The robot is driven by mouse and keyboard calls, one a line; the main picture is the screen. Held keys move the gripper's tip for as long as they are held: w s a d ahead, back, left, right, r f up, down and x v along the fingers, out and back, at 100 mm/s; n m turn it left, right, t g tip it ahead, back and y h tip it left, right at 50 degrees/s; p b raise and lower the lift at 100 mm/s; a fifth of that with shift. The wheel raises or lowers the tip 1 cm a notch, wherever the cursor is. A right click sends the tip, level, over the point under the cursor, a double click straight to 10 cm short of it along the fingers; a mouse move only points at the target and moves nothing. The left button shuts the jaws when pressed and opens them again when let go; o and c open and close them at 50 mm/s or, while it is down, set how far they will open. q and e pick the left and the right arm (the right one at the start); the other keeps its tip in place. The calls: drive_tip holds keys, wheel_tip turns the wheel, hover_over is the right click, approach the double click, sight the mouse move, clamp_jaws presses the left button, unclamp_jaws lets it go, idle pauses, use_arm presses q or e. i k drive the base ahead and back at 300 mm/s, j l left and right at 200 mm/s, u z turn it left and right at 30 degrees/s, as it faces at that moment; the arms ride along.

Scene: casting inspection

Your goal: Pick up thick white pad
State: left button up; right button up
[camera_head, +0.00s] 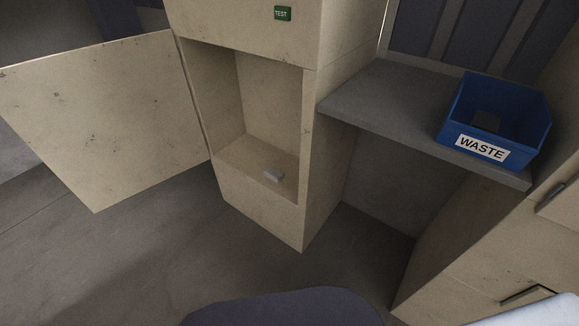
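A small, thick, pale grey-white pad (273,174) lies on the floor of the open compartment in the beige cabinet (262,210). It sits near the front right of that compartment. Neither of my grippers shows in the head view, so nothing is seen near the pad or touching it.
The cabinet's door (105,115) stands wide open to the left. A green TEST button (283,13) is above the compartment. A grey shelf (375,98) on the right carries a blue WASTE bin (535,142) with a dark item (487,121) inside. The floor before the cabinet is clear.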

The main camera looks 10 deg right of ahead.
sight(271, 172)
drive_tip(key=i+j+z, duration=0.25)
drive_tip(key=i+z, duration=0.2)
drive_tip(key=i+j+z, duration=0.8)
drive_tip(key=j, duration=0.25)
drive_tip(key=k+l, duration=0.05)
drive_tip(key=k, duration=0.05)
